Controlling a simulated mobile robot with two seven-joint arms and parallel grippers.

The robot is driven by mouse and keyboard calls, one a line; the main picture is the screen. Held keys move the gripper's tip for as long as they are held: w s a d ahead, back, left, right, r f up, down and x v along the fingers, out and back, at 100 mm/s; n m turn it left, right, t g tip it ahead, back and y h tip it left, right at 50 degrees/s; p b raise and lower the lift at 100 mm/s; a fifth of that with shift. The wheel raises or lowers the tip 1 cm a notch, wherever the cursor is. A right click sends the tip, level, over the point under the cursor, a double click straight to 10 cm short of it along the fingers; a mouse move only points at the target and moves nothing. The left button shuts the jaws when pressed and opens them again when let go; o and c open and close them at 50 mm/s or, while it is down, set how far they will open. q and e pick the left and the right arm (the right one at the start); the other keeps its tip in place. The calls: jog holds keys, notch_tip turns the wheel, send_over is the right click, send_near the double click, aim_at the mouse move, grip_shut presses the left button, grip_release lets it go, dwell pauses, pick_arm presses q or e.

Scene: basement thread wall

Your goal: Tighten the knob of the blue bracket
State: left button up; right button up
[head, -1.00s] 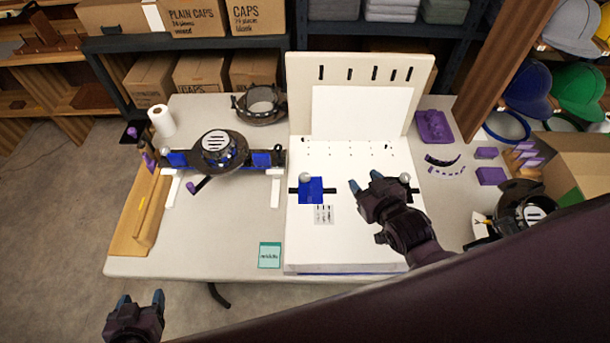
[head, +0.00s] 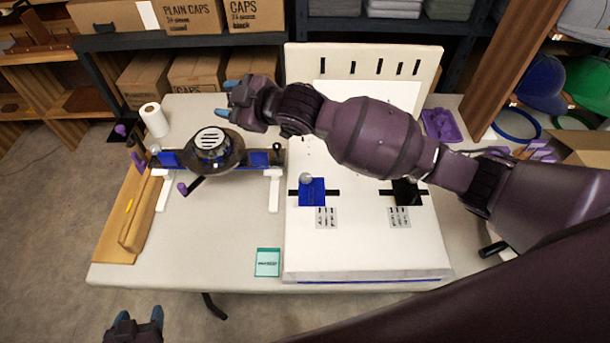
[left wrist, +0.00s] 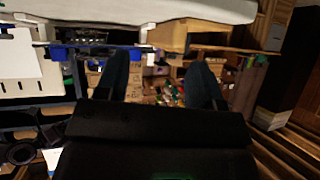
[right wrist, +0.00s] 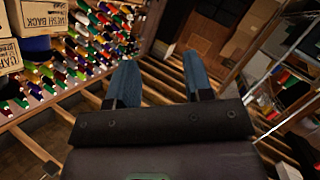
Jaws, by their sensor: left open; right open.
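The blue bracket (head: 312,193) sits on the white board (head: 350,240), left of its middle, across a black strip. Its round grey knob (head: 306,178) shows at its upper edge. A black bracket (head: 406,192) sits on the same board to the right. My right gripper (head: 227,99) is open and empty, up and left of the blue bracket, above the back of the table; its arm crosses over the board's upper part. My left gripper (head: 140,315) is open and empty, low at the left, in front of the table. Neither gripper touches the blue bracket.
A round fixture (head: 212,150) with blue clamps stands on the table's left half. A wooden box (head: 140,215), a paper roll (head: 153,119) and a teal card (head: 267,262) lie around it. The table front between card and wooden box is clear.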

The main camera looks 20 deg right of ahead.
notch_tip(320, 180, down, 3)
jog(key=w+n+g+h+b, duration=0.2)
jog(key=w+n, duration=0.1)
jog(key=n+g+h+b, duration=0.1)
jog(key=n+g+h, duration=0.5)
jog(key=g+h, duration=0.3)
send_over(306, 176)
notch_tip(306, 176, down, 14)
notch_tip(306, 176, down, 9)
jog(key=shift+r+b, duration=0.1)
jog(key=shift+b, duration=0.75)
pick_arm(q)
jog(key=shift+d+f, duration=0.15)
jog(key=shift+f, duration=1)
jog(key=shift+d+f, duration=0.1)
jog(key=shift+f, duration=1.05)
pick_arm(e)
jog(key=shift+f, duration=0.55)
pick_arm(q)
jog(key=shift+g, duration=0.3)
pick_arm(e)
jog(key=c, duration=0.7)
pick_arm(q)
jog(key=shift+s+a+f, duration=0.15)
jog(key=shift+s+f, duration=0.15)
jog(key=shift+s, duration=0.15)
pick_arm(e)
jog(key=shift+o, duration=0.2)
